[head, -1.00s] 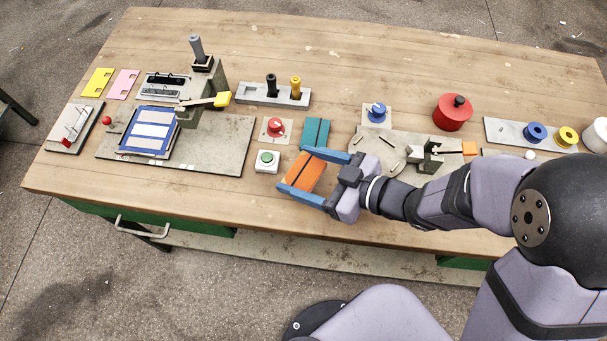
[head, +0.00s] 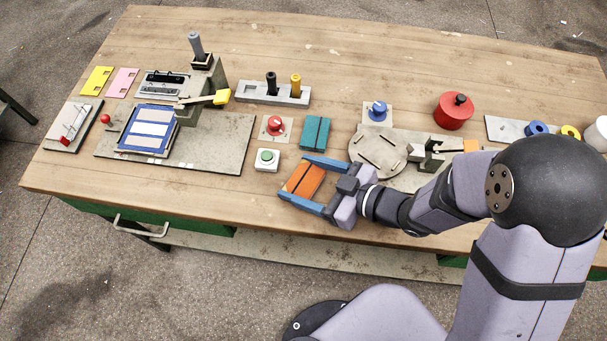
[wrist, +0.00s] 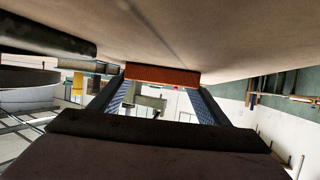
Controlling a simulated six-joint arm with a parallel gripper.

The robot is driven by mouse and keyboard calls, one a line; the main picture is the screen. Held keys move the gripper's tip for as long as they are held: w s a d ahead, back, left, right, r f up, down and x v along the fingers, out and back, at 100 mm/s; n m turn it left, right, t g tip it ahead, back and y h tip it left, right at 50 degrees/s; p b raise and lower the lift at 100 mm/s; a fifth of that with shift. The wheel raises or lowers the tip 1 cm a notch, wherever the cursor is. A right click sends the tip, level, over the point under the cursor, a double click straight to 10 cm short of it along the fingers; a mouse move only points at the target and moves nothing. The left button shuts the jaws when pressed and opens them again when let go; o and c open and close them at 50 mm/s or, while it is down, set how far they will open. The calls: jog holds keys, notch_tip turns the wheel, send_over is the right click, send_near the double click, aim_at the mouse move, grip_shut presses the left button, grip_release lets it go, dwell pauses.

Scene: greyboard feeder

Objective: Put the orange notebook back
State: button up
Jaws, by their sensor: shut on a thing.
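The orange notebook (head: 304,180) has a dark band across it and is near the table's front edge. My gripper (head: 296,176) is shut on it, with one blue finger along its far side and one along its near side. In the wrist view the notebook (wrist: 162,75) shows as an orange strip between the two fingers, close against the tabletop. I cannot tell whether it touches the table. A teal notebook (head: 315,132) with a dark band lies just beyond the far finger, apart from it.
A green button box (head: 267,160) and a red knob on a plate (head: 275,128) are left of the notebooks. A round slotted disc (head: 378,152) is to the right. A press with a grey base plate (head: 215,150) stands further left.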

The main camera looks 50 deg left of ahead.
jog(key=shift+s+d+f+b, duration=0.25)
jog(key=shift+d+f+b, duration=0.1)
jog(key=shift+f, duration=0.25)
jog(key=o, duration=1.2)
jog(key=shift+f, duration=0.15)
jog(key=shift+a+r+p, duration=0.15)
jog(key=shift+r+p, duration=0.2)
jog(key=shift+r, duration=0.15)
jog(key=shift+w+d+r, duration=0.1)
jog(key=shift+w+d, duration=0.1)
jog(key=shift+w, duration=0.15)
jog(key=v, duration=0.7)
jog(key=p+v, duration=0.1)
jog(key=v, duration=0.3)
jog(key=shift+w+r, duration=0.1)
jog(key=shift+r, duration=0.3)
